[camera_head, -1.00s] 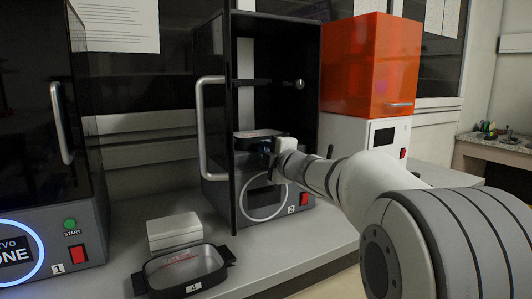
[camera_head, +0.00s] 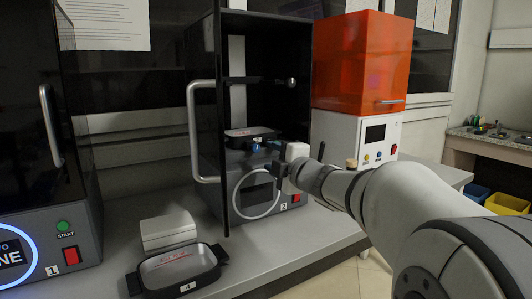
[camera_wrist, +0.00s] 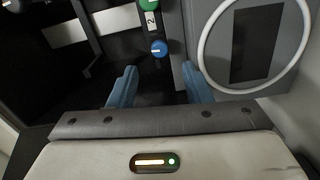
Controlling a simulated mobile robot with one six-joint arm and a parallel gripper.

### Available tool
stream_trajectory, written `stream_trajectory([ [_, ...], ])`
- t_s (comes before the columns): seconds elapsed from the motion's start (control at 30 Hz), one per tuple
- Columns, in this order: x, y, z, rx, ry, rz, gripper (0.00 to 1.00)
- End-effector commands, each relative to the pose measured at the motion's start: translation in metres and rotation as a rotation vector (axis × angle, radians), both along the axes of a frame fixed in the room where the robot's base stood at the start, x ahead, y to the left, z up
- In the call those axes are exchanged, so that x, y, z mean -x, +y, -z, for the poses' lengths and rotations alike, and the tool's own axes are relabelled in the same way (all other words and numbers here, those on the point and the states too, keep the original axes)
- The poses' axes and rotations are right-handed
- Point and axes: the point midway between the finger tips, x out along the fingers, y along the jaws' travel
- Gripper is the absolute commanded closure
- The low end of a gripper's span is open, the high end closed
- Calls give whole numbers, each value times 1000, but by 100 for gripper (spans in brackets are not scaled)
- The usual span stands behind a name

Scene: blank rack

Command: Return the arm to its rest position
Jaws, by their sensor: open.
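My arm reaches in from the right in the head view. My gripper (camera_head: 276,172) is in front of machine 2 (camera_head: 262,205), a little right of and below the tray (camera_head: 240,135) inside its chamber. It appears clear of that tray. In the wrist view the two blue fingertips (camera_wrist: 158,78) stand apart with nothing between them.
Machine 2's door (camera_head: 207,130) stands open to the left. Tray 4 (camera_head: 150,288) and a white box (camera_head: 168,230) sit on the bench. Machine 1 (camera_head: 60,225) is left; an orange-hooded machine (camera_head: 360,62) is right. Open floor shows at lower right.

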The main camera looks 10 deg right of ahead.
Motion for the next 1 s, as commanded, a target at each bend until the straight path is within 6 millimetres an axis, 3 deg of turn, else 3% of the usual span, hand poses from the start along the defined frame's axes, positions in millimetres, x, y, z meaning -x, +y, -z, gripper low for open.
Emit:
stream_trajectory([
  [0.37,2,-1,-2,-8,6,8,55],
  [0.57,13,-16,-31,-135,102,153,55],
  [0.77,48,-38,-46,-390,319,418,55],
  [1.0,121,-41,-41,-683,635,721,55],
])
